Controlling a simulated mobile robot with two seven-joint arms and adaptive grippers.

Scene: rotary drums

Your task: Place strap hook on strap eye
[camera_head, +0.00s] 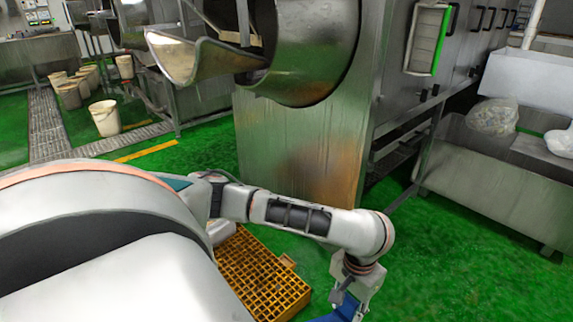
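A white jointed arm of mine comes in from the left and bends down at the lower middle. At its end is my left gripper (350,287), pointing down near the bottom edge. Its fingertips are not clear, so I cannot tell if it is open or shut. A blue piece (343,309) shows at or just under the gripper, cut off by the bottom edge. It may be part of a strap, but I cannot tell whether it is held. I cannot make out a strap hook or a strap eye. My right gripper is not in view.
A yellow-orange grid crate (262,272) sits on the green floor left of the gripper. A large steel drum machine (300,150) stands behind the arm. A steel trough (490,185) is at right. White buckets (105,118) stand at far left. Floor at lower right is clear.

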